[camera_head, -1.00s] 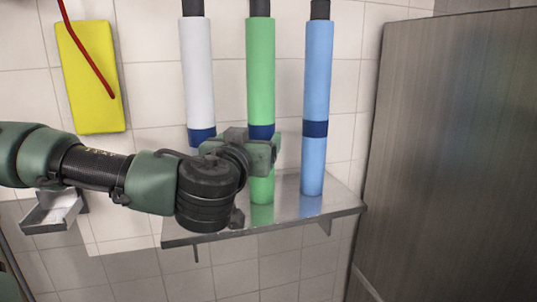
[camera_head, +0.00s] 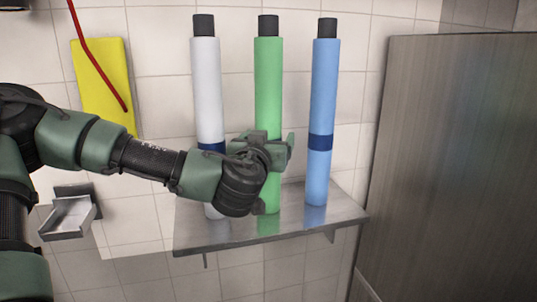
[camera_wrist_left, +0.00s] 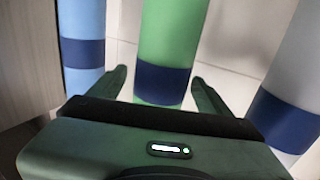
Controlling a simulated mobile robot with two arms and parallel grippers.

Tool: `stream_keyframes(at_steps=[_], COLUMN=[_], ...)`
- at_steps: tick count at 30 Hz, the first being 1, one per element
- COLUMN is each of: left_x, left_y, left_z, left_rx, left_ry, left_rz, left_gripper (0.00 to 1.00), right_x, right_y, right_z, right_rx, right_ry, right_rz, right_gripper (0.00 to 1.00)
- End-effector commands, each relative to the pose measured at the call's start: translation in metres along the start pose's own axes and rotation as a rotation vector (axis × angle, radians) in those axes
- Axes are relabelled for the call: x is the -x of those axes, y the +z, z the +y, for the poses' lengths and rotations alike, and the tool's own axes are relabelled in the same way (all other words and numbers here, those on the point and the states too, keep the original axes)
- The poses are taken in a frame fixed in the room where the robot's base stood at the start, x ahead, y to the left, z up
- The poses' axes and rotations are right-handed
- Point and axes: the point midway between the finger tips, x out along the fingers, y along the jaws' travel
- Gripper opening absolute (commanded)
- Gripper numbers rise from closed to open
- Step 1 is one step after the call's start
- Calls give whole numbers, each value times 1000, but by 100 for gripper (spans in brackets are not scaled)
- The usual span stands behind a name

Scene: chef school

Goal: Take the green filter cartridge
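The green filter cartridge (camera_head: 268,85) stands upright on a metal wall shelf (camera_head: 240,236), between a white cartridge and a blue one. It has a black cap and a dark blue band. My left gripper (camera_head: 275,152) is at the band's height and hides the band in the head view. In the left wrist view, the green cartridge (camera_wrist_left: 170,35) stands between the two open fingers of the left gripper (camera_wrist_left: 162,88), with a visible gap on each side. My right gripper is not in view.
The white cartridge (camera_head: 207,90) stands close on the left, partly behind my left wrist. The blue cartridge (camera_head: 323,90) stands on the right. A tall metal cabinet (camera_head: 450,160) is at the right. A yellow board (camera_head: 103,85) and a small metal tray (camera_head: 70,217) are on the left.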

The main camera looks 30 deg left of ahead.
Motion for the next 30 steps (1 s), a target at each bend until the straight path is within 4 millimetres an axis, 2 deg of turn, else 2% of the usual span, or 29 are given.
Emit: stream_keyframes(at_steps=[1,8,22,26,30], left_x=[0,0,0,0,0], left_y=[0,0,-10,-22,-46], left_z=[0,0,0,-1,-1], left_rx=[0,0,3,5,5], left_ry=[0,-1,-2,-3,-3], left_rz=[0,0,9,12,16], left_gripper=[65,1,0,0,0], right_x=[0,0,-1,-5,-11], right_y=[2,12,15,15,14], right_z=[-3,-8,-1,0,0], right_rx=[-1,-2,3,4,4], right_ry=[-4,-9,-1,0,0], right_rz=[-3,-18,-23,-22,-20], right_gripper=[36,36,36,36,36])
